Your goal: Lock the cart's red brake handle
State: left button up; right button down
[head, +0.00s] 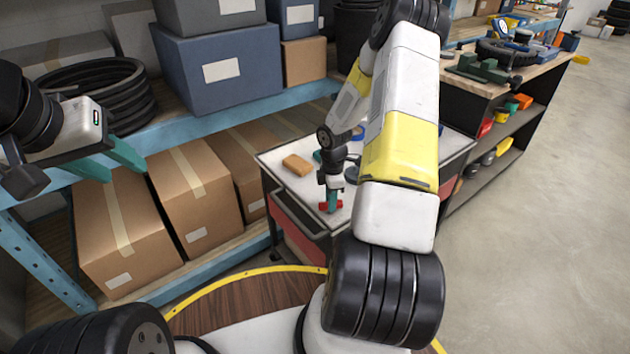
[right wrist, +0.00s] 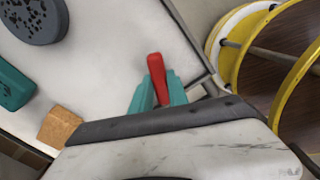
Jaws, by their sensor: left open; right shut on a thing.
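The cart (head: 300,188) has a pale top and dark sides and stands ahead of me, partly hidden by my right arm. Its red brake handle (head: 325,206) is at the near edge of the top. My right gripper (head: 331,203) points down there, shut on the handle. In the right wrist view the red handle (right wrist: 156,68) sticks out beyond the teal fingers of the right gripper (right wrist: 158,98), close to the edge of the cart top (right wrist: 105,65). My left gripper (head: 108,160) is open and empty at the left, in front of the shelf, away from the cart.
On the cart top lie a tan block (head: 297,165), a teal item (right wrist: 14,86) and a grey perforated disc (right wrist: 33,18). A blue shelf with cardboard boxes (head: 193,190) stands at left. A workbench (head: 510,105) stands behind right. The floor at right (head: 540,240) is clear.

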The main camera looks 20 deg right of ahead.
jog(key=m, duration=1.2)
jog(key=shift+w+m, duration=0.1)
jog(key=shift+m, duration=0.2)
dwell(0.4)
jog(key=c, duration=1.3)
grip_release()
notch_tip(320, 180, up, 8)
jog(key=shift+f, duration=0.1)
